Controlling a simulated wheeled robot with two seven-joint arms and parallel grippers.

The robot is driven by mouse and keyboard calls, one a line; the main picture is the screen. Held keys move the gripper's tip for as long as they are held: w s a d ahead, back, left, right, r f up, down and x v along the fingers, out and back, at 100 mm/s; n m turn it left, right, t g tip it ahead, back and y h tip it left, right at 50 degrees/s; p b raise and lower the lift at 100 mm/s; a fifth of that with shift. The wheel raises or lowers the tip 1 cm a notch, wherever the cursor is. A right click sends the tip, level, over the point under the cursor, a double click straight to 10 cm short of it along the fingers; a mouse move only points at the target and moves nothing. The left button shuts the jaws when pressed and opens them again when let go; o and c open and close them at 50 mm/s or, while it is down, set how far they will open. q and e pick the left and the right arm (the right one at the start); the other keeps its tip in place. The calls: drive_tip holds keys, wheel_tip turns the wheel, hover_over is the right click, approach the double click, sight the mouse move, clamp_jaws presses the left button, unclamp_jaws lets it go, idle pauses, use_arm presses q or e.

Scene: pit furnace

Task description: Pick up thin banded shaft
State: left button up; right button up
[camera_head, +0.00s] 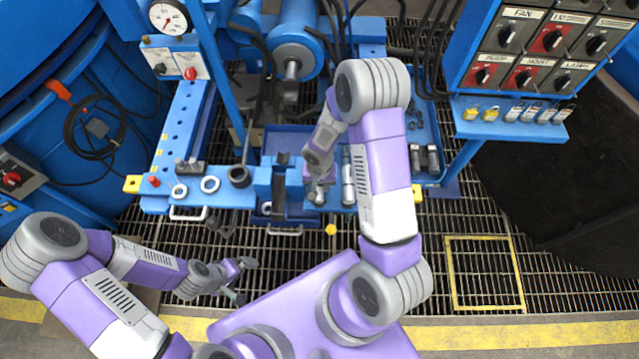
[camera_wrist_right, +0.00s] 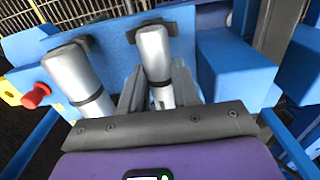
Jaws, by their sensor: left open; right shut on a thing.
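The thin banded shaft (camera_wrist_right: 154,52) is a silver cylinder with a dark band, in the right wrist view. My right gripper (camera_wrist_right: 160,92) is shut on it, one finger on each side. In the head view my right gripper (camera_head: 319,191) is at the front of the blue bench, and the shaft there is mostly hidden by the gripper. A thicker silver shaft (camera_wrist_right: 78,78) with a black band lies beside it, apart from the fingers; it also shows in the head view (camera_head: 347,182). My left gripper (camera_head: 243,280) is open and empty above the floor grating.
The blue bench (camera_head: 225,198) carries rings and a vise-like block (camera_head: 280,190) left of my right gripper. Two dark-banded cylinders (camera_head: 423,158) stand to its right. A control panel (camera_head: 535,50) with padlocks is at the upper right. The grating at front right is clear.

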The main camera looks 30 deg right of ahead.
clamp_jaws()
drive_tip(key=shift+r, duration=0.1)
drive_tip(key=shift+w+r, duration=0.1)
drive_tip(key=shift+r, duration=0.3)
wheel_tip(320, 180, up, 9)
drive_tip(key=p, duration=0.3)
drive_tip(key=shift+p, duration=0.3)
